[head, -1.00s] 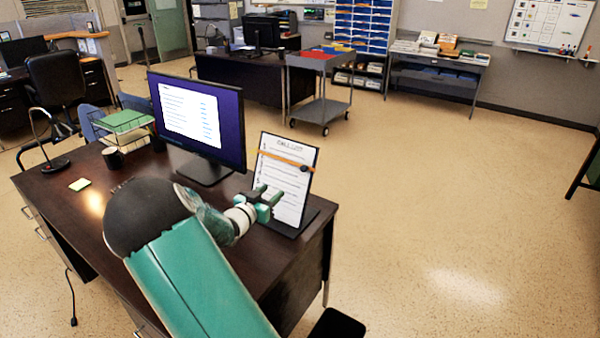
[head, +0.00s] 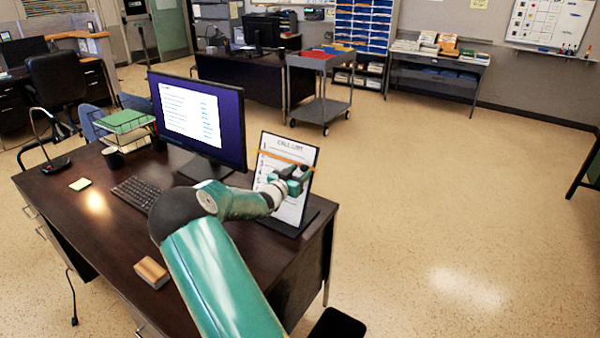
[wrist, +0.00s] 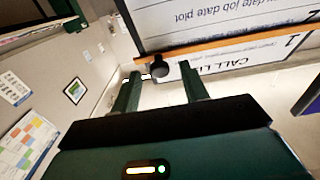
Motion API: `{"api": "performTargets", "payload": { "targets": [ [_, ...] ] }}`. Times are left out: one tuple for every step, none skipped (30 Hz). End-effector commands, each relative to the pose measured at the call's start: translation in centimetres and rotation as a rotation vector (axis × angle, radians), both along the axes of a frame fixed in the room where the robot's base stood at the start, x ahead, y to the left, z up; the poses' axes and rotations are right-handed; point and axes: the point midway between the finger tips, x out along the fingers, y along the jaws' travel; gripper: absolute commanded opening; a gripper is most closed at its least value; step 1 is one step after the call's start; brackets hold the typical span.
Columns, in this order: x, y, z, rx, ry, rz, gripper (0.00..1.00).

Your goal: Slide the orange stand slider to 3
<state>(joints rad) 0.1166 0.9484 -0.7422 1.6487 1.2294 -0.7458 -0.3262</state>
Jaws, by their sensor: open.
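The call list stand (head: 291,148) is an upright white sheet with printed lines on a dark base at the desk's right end. Its orange slider (head: 272,155) is a thin bar across the upper part of the sheet, just below the title. In the wrist view the orange slider (wrist: 225,45) crosses the inverted sheet, and its round black knob (wrist: 158,68) sits near one end. My gripper (head: 298,178) is at the stand's right side and hides the knob in the head view. In the wrist view my gripper (wrist: 161,82) is open, its fingertips on either side of the knob; contact is unclear.
A monitor (head: 200,120) stands left of the stand on the dark desk (head: 90,220). A keyboard (head: 137,193), a wooden block (head: 152,272) and a mug (head: 112,157) also lie on the desk. Open floor (head: 450,200) is to the right.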

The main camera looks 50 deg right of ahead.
Motion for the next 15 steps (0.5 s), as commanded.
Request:
{"api": "performTargets", "payload": {
  "targets": [
    [0.03,-0.35,0.02,0.000,0.000,0.000,0.44],
    [0.04,-0.48,0.03,0.000,-0.001,0.000,0.44],
    [0.04,-0.59,0.04,0.000,-0.001,0.000,0.44],
    [0.05,-0.64,0.04,0.000,-0.001,0.000,0.44],
    [0.05,-0.66,0.03,0.000,-0.001,0.000,0.44],
    [0.05,-0.65,0.03,0.000,-0.001,0.000,0.44],
    [0.05,-0.65,0.03,0.000,-0.001,0.000,0.44],
    [0.05,-0.64,0.03,0.000,-0.001,0.000,0.44],
    [0.05,-0.63,0.03,0.000,-0.001,0.000,0.44],
    [0.06,-0.62,0.02,0.000,-0.001,0.000,0.44],
    [0.06,-0.62,0.02,0.000,-0.001,0.000,0.40],
    [0.06,-0.61,0.02,0.000,-0.001,0.000,0.33],
    [0.06,-0.61,0.02,0.000,-0.001,0.000,0.27],
    [0.06,-0.61,0.02,0.000,-0.001,0.000,0.21],
    [0.06,-0.60,0.02,0.000,-0.001,0.000,0.13]
  ]
}}
